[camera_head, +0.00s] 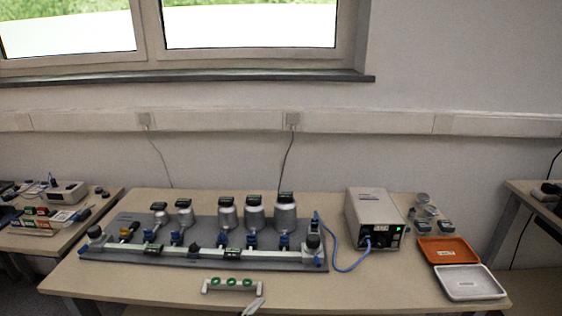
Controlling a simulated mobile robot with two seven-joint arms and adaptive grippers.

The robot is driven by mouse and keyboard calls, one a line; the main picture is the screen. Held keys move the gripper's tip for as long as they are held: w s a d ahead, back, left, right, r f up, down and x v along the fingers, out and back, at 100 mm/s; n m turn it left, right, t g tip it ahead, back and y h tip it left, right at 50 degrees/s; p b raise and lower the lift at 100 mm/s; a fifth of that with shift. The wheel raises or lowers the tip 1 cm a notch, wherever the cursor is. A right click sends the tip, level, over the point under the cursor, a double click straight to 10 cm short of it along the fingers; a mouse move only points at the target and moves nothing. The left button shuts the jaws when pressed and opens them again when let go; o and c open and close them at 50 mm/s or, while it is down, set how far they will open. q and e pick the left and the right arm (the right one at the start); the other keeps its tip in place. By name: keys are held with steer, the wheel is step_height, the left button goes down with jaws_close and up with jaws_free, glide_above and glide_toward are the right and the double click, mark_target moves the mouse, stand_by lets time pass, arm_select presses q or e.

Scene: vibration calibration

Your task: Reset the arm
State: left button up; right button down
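Neither of my arms can be made out in the head view, and no gripper fingers can be recognised. A small pale, pointed shape (253,306) shows near the bottom edge by the table front; I cannot tell what it is. The table (110,284) carries a grey base plate (130,260) with several silver vibration devices, such as the large one at its right (286,219). A small rack with green round items (231,284) stands in front of the plate.
A grey control box (373,218) with a blue cable (347,269) stands right of the plate. An orange tray (448,250) and a white tray (470,283) lie at the right. Side tables stand left (50,245) and right (535,207). The front left table area is clear.

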arm_select(q)
steer(key=s+a+f+n+g+y+p, duration=0.1)
steer(key=s+a+f+n+g+y, duration=0.3)
steer(key=s+a+f+n+y, duration=0.4)
steer(key=s+a+f+n, duration=0.5)
steer(key=s+a+f, duration=0.2)
steer(key=s+f, duration=0.2)
steer(key=shift+s+a+f+g, duration=0.15)
steer(key=shift+s+a+g, duration=0.15)
steer(key=shift+s+g, duration=0.15)
stand_by(3.4)
